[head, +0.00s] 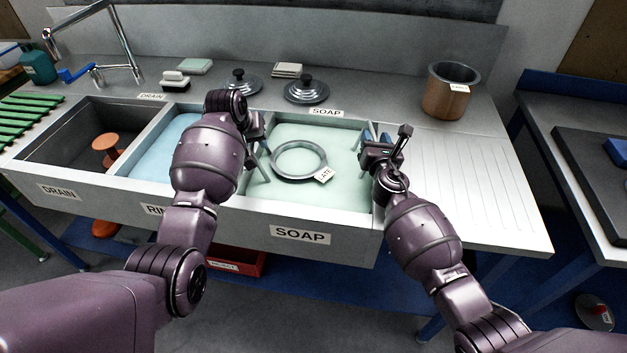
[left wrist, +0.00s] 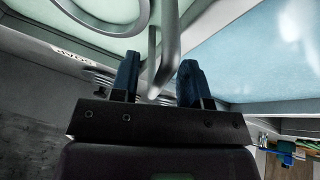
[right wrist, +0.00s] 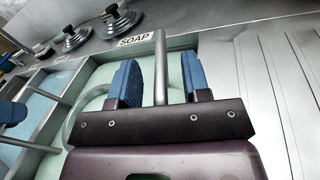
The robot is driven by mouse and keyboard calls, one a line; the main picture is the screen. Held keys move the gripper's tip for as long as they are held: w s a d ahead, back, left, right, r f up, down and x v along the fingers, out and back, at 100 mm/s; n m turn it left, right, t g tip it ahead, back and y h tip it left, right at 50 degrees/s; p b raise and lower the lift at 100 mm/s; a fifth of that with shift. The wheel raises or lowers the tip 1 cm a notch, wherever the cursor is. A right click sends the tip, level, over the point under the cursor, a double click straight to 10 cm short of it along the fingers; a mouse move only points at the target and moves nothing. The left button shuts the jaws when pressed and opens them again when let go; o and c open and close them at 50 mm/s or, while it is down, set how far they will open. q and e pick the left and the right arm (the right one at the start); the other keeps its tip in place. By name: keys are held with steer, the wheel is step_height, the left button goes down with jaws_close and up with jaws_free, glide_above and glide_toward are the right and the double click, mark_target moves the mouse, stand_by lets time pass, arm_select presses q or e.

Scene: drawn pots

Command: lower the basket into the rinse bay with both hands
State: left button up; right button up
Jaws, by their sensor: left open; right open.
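The soap bay (head: 255,207) holds pale green water, with a grey ring (head: 277,169) in it carrying a white tag that partly reads "LATE". No full basket shape is clear. The rinse bay (head: 130,200), with blue water, lies to its left; my left arm hides part of it and its label. My left gripper (head: 262,148) is open at the soap bay's left side; a grey bar (left wrist: 166,45) runs between its blue fingers. My right gripper (head: 366,138) is open at the right side; a grey bar (right wrist: 160,60) stands between its fingers. I cannot tell whether these bars belong to a basket.
Two dark-knobbed lids (head: 307,92), (head: 242,84) and a copper pot (head: 449,95) stand behind. A tall faucet (head: 130,55) rises at the back left. The ridged drainboard (head: 470,170) at the right is clear.

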arm_select(q)
jaws_close()
arm_select(e)
jaws_close()
arm_select(q)
steer(key=shift+w+r, duration=0.1)
steer(key=shift+r, duration=0.15)
arm_select(e)
steer(key=shift+r, duration=0.2)
